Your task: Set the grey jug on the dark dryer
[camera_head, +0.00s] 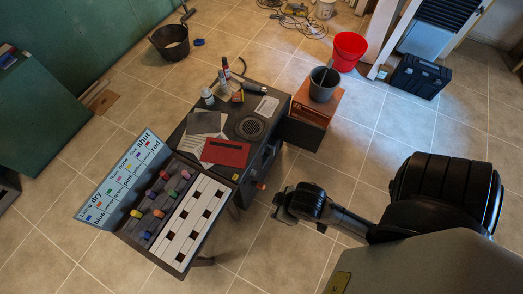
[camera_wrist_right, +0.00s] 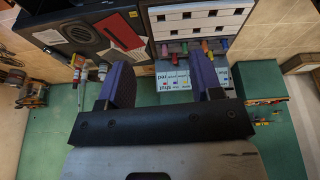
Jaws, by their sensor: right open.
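A grey jug-like container (camera_head: 322,84) with a stick-like part rising from it stands upright on an orange-brown box (camera_head: 318,104), behind and right of the dark unit. I take the dark unit with a round grille (camera_head: 250,127) as the dryer; its top also shows in the right wrist view (camera_wrist_right: 68,42). My right gripper (camera_head: 284,204) is in front of and to the right of the dryer, apart from the jug. In the right wrist view its two fingers (camera_wrist_right: 162,88) are spread with nothing held between them. My left gripper is not in view.
Papers, a red folder (camera_head: 225,152) and several bottles (camera_head: 208,96) cover much of the dryer top. A board with coloured pegs (camera_head: 165,195) and a white panel adjoin its front. A red bucket (camera_head: 349,50) and black case (camera_head: 419,76) stand behind. Tiled floor is clear at right.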

